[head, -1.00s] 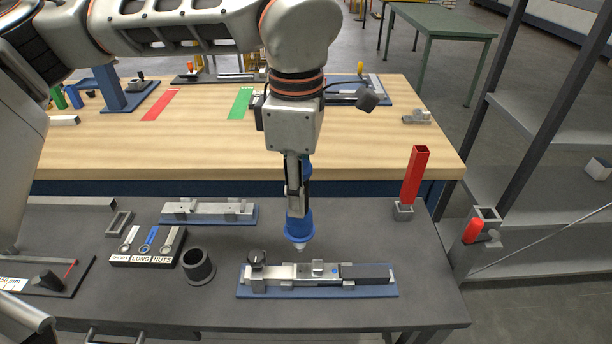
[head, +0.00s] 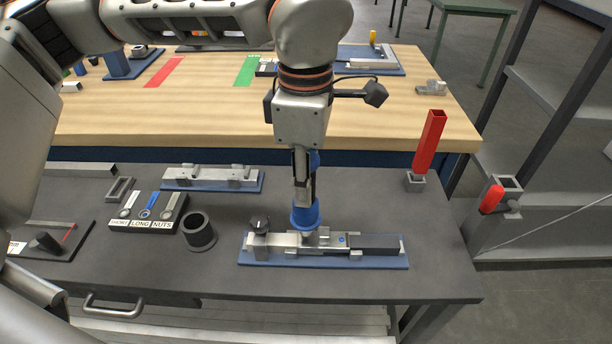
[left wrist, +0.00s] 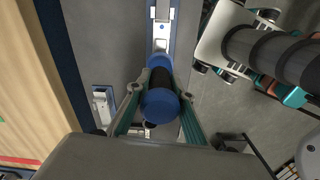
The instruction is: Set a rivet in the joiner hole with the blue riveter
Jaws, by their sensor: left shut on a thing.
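My left gripper (head: 303,190) is shut on the blue riveter (head: 305,216) and holds it upright, nose down. The riveter's blue end also shows between the fingers in the left wrist view (left wrist: 160,105). Its nose is at the silver joiner (head: 331,238) region of the work on the blue fixture (head: 325,262). I cannot tell whether the nose sits in the hole; the hole and any rivet are hidden. A silver bar and a dark bar (head: 375,243) lie in line on the fixture, with a black knob (head: 260,223) at its left end. My right gripper is not in view.
A black cup (head: 199,234) and a tray labelled SHORT, LONG, NUTS (head: 143,225) stand left of the fixture. Another blue fixture (head: 212,187) lies behind. A red square tube (head: 429,140) stands upright at the right. The grey table's front right is clear.

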